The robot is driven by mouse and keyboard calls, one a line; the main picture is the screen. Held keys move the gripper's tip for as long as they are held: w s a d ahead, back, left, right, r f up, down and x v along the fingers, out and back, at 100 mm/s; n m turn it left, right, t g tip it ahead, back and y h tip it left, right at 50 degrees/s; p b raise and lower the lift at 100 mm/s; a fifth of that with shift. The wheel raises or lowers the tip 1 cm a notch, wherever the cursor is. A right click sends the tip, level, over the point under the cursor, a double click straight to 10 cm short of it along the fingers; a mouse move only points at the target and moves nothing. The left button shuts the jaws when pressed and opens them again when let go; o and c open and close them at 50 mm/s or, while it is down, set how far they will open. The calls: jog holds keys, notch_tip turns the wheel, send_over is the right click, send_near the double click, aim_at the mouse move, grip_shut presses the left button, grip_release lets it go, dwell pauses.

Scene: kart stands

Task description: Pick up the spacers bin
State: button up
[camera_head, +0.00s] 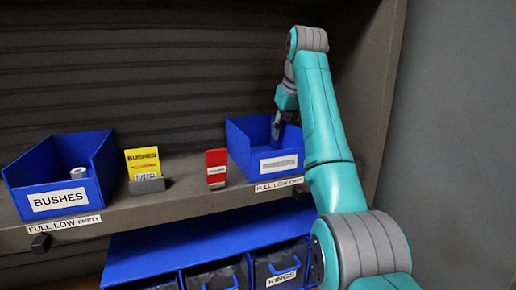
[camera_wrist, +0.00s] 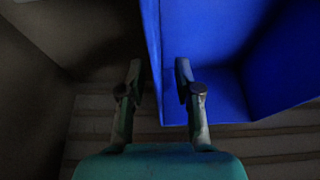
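A blue open-topped bin (camera_head: 238,150) stands at the right end of the shelf; its front label is too small to read, so I cannot confirm it is the spacers bin. My gripper (camera_head: 279,124) reaches down at its right part. In the wrist view, my gripper (camera_wrist: 158,78) is open, with one wall of the blue bin (camera_wrist: 215,35) between its fingers. The right finger is over the inside of the bin, the left finger outside. Both fingers look apart from the wall. The part of the bin's inside that I see looks empty.
A blue BUSHES bin (camera_head: 92,192) with a pale roll (camera_head: 78,173) inside stands at the left. A yellow BUSHES card (camera_head: 143,162) and a red card (camera_head: 216,167) stand between the bins. A blue rack (camera_head: 200,245) with dark bins, one marked RINGS (camera_head: 281,270), is below.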

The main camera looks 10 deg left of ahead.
jog(key=shift+w+f, duration=0.2)
jog(key=shift+f, duration=0.35)
grip_shut()
jog(key=shift+r, duration=0.1)
